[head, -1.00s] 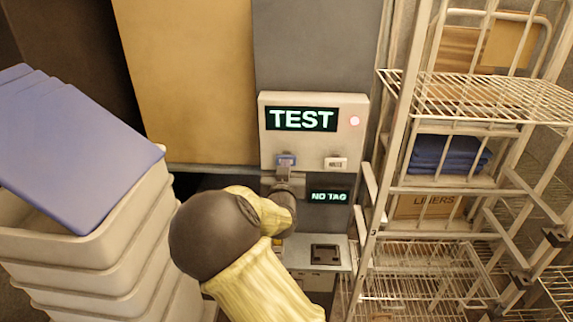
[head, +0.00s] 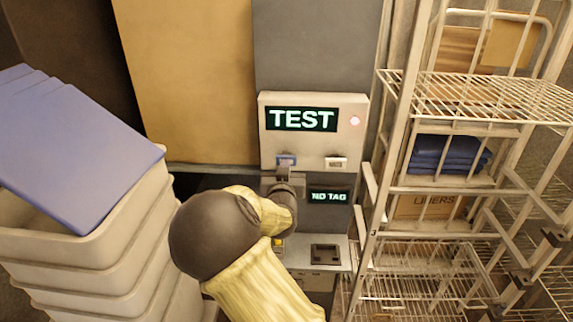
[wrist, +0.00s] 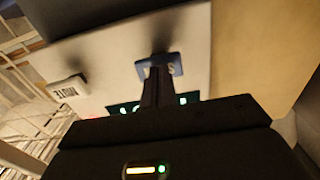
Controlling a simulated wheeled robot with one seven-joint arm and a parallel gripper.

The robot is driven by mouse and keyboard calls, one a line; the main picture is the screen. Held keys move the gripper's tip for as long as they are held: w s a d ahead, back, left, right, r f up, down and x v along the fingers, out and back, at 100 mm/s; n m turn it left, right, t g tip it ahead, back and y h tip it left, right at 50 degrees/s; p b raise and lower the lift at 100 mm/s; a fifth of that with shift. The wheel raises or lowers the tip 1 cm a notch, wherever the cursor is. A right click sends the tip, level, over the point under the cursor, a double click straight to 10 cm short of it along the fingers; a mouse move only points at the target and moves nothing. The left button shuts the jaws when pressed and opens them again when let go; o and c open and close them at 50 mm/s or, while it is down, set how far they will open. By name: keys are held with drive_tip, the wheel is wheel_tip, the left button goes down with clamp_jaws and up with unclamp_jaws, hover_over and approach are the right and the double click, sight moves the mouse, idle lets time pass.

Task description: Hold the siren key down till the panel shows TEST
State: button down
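The white wall panel (head: 312,146) shows TEST in green letters on its display (head: 302,119). A pink-red lamp (head: 355,121) glows at its upper right. The blue key (head: 286,159) is at the panel's lower left; the wrist view also shows the blue key (wrist: 175,68), its lettering mostly hidden by my fingers. A white key (head: 336,163) to its right reads MUTE in the wrist view (wrist: 69,88). My gripper (head: 285,173) is shut and empty, its fingertips in front of the blue key's lower part. Contact cannot be told.
A small NO TAG display (head: 329,196) and a grey ledge (head: 341,252) are below the panel. Stacked pale tubs (head: 95,255) with blue lids (head: 80,150) stand left. A white wire rack (head: 395,150) stands close on the right.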

drive_tip(key=shift+s, duration=0.1)
idle(0.3)
drive_tip(key=s, duration=0.6)
drive_tip(key=shift+s+b, duration=0.4)
drive_tip(key=shift+b, duration=0.05)
drive_tip(key=shift+f, duration=0.1)
drive_tip(key=s+d+f+m+g+b, duration=0.1)
drive_tip(key=s+d+f+g, duration=0.25)
drive_tip(key=d+f, duration=0.25)
drive_tip(key=s+d+f+m+g+b, duration=0.1)
drive_tip(key=s+d+f+g, duration=0.1)
drive_tip(key=d+f+g, duration=0.3)
drive_tip(key=s+d+f+n+g+b, duration=0.1)
drive_tip(key=s+d+f+g, duration=0.1)
drive_tip(key=s, duration=0.7)
drive_tip(key=s+d+f+n+g+b, duration=0.1)
drive_tip(key=s+d+g, duration=0.3)
drive_tip(key=s, duration=0.6)
drive_tip(key=shift+s+d+f+g+y+b, duration=0.25)
drive_tip(key=shift+d+f+g+y+b, duration=0.1)
drive_tip(key=shift+f+g, duration=0.1)
